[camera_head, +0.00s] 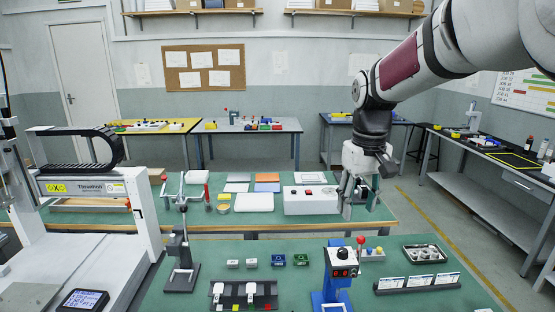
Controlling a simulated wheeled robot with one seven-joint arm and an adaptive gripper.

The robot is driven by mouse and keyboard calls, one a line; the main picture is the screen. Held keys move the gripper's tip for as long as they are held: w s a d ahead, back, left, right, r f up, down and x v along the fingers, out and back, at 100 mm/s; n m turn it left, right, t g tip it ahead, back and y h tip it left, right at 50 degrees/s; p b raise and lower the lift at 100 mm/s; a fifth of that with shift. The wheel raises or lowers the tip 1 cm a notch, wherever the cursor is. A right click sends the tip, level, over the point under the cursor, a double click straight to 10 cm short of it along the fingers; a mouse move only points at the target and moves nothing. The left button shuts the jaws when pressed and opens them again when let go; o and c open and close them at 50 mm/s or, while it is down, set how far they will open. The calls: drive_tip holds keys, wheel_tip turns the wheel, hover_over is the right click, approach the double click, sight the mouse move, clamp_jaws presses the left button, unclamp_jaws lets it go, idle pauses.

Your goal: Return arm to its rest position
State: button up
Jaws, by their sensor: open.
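My arm reaches in from the upper right, and my gripper (358,212) hangs at its end, pointing down. The gripper is open with nothing visible between its fingers. It is above the near green bench (225,260), in front of the middle bench in the picture. The rest position itself is not marked by anything in view.
A white gantry machine (145,215) stands at the left. The near bench holds a blue-based press (331,285), a dark stand (181,262), a black fixture (243,294) and a label rack (417,284). A white control box (308,201) sits behind, near my gripper.

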drive_tip(key=s+r+m+t, duration=0.1)
drive_tip(key=s+r, duration=0.2)
drive_tip(key=s, duration=0.4)
drive_tip(key=s+r+t, duration=0.1)
drive_tip(key=s+r, duration=0.1)
drive_tip(key=s, duration=0.6)
drive_tip(key=s+f+m+t, duration=0.1)
drive_tip(key=s+f+t, duration=0.1)
drive_tip(key=s, duration=1)
drive_tip(key=shift+s+f, duration=0.3)
drive_tip(key=shift+f, duration=0.35)
